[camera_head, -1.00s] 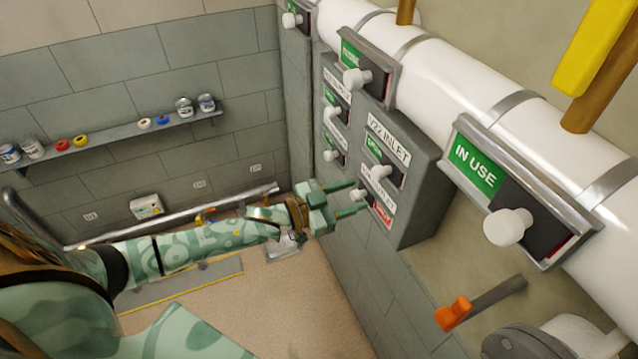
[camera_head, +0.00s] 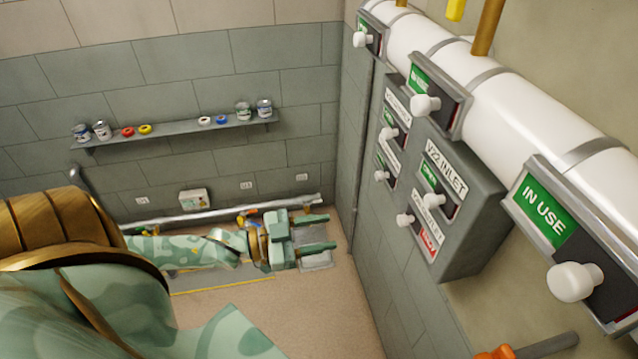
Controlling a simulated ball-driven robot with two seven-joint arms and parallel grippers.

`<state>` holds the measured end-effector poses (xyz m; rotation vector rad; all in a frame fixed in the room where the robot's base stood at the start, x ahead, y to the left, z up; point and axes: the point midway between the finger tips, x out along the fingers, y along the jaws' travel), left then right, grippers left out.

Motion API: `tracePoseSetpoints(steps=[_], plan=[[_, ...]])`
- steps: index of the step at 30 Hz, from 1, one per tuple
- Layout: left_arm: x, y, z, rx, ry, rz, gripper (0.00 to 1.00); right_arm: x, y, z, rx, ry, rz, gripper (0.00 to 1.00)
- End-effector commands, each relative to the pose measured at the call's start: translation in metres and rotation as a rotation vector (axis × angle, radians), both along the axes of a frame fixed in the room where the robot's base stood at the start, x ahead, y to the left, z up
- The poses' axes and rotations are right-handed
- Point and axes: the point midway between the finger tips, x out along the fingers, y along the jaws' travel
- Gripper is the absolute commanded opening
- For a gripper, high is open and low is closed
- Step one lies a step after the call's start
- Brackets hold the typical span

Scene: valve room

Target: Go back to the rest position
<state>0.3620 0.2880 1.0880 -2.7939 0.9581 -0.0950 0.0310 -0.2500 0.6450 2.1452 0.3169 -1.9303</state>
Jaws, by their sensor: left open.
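My left gripper (camera_head: 318,234) is at the lower middle of the head view, with a green patterned arm coming in from the left. Its two green fingers are apart, pointing right, with nothing between them. It is apart from the grey valve label box (camera_head: 480,235) on the right wall. That box carries a "V22 INLET" sign (camera_head: 446,168) and several sliding signs with white knobs. The lowest right slider (camera_head: 426,238) on it shows a red part. My right gripper is not in view.
A white pipe (camera_head: 520,110) runs along the right wall, bearing a green "IN USE" slider sign (camera_head: 544,209). An orange-ended lever (camera_head: 495,352) is at the bottom right. A shelf (camera_head: 180,132) with cans and tape rolls is on the back wall. The floor (camera_head: 330,310) below the gripper looks clear.

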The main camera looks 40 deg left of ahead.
Motion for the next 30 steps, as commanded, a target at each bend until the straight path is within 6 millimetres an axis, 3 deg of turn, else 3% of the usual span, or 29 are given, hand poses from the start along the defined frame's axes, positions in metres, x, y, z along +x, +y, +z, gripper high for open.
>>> tracePoseSetpoints(steps=[14,17,20,23,26,30], plan=[[0.000,0.000,-0.001,0.005,0.000,0.002,0.45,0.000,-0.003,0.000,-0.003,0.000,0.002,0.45],[0.002,0.006,-0.015,0.079,0.023,0.023,0.45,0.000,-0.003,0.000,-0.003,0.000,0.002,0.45],[0.004,0.039,-0.056,0.225,0.095,0.092,0.45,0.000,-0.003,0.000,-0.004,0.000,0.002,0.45],[-0.004,0.086,-0.125,0.381,0.222,0.212,0.45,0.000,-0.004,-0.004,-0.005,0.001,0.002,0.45],[-0.032,0.129,-0.205,0.512,0.387,0.336,0.45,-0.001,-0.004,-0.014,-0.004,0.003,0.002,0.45],[-0.100,0.161,-0.312,0.645,0.650,0.457,0.45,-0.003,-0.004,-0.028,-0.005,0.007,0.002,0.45]])
